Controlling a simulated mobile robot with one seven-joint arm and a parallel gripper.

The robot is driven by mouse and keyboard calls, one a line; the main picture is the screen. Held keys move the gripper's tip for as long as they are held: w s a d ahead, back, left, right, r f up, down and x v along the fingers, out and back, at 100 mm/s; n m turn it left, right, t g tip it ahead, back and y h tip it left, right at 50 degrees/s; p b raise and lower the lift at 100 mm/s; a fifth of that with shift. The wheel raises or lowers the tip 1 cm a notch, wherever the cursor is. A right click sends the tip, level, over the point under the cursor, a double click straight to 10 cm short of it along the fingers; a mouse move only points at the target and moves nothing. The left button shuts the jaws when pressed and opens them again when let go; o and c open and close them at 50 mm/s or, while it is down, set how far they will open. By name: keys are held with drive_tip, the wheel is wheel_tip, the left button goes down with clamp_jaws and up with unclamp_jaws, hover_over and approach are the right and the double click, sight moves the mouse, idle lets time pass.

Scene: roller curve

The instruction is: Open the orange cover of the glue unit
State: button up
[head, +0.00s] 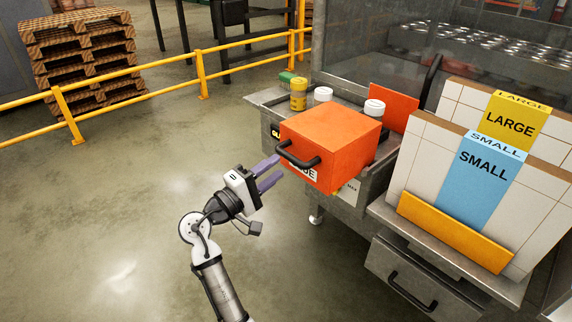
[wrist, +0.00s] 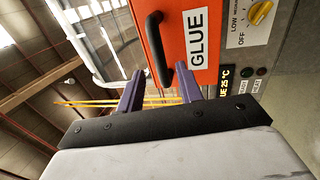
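The orange cover (head: 330,138) of the glue unit is a box-shaped lid that sits down on the grey metal bench. A black bar handle (head: 297,158) is on its front face. In the wrist view the handle (wrist: 158,50) stands upright beside the white GLUE label on the orange cover (wrist: 178,20). My gripper (head: 269,172) is in front of the cover, just left of the handle, with its purple fingers apart. In the wrist view my gripper (wrist: 160,90) is open and empty, and the handle's lower end appears between the fingertips. I cannot tell whether they touch it.
A control panel with a yellow knob (wrist: 262,12) is beside the cover. A yellow bottle (head: 298,94) and white-capped containers stand behind it. Large and small blank stacks (head: 480,170) stand to the right. A yellow rail (head: 200,75) runs behind. The floor to the left is clear.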

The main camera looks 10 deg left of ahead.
drive_tip(key=b+v, duration=0.1)
drive_tip(key=v, duration=0.6)
drive_tip(key=shift+s+a, duration=0.15)
drive_tip(key=shift+s, duration=0.1)
drive_tip(key=shift+f, duration=0.1)
